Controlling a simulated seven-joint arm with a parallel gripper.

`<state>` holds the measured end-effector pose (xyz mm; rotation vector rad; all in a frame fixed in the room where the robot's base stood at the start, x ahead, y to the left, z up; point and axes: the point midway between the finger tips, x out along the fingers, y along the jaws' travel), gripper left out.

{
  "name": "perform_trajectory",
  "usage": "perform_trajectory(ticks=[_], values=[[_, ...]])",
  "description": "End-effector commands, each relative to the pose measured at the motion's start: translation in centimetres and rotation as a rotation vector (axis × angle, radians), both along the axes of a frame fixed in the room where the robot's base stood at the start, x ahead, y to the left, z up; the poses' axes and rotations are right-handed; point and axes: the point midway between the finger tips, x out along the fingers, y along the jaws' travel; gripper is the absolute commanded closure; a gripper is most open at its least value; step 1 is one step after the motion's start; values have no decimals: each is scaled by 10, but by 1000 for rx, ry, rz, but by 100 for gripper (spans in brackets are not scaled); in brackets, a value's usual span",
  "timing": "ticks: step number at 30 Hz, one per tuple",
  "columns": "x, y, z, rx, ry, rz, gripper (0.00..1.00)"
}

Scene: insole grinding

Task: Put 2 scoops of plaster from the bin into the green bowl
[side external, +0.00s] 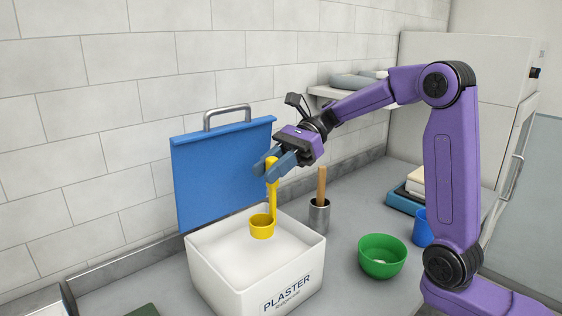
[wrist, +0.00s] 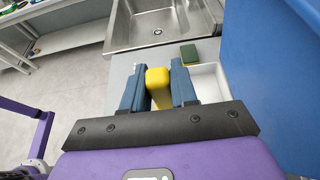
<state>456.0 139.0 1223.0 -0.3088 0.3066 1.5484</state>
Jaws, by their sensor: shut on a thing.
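My gripper (side external: 273,163) is shut on the handle of a yellow scoop (side external: 262,226); in the wrist view the handle end (wrist: 158,88) shows between the two blue fingers. The scoop hangs with its cup low over the white plaster in the bin (side external: 238,283), whose blue lid (side external: 222,170) stands open at the back. I cannot tell whether the cup touches the plaster or holds any. The green bowl (side external: 382,256) stands on the counter right of the bin, with a small pale patch inside at its bottom.
A blue cup (side external: 422,228) is behind the bowl, partly hidden by my arm. The wrist view shows a sink (wrist: 150,25) and a green-yellow sponge (wrist: 189,54).

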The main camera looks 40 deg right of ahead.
Motion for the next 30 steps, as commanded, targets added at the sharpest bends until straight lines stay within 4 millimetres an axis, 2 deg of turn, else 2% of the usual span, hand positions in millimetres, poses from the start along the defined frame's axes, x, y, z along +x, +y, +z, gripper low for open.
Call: perform_trajectory(ticks=[30], values=[[0,-1,-86,1,3,-2,99]])
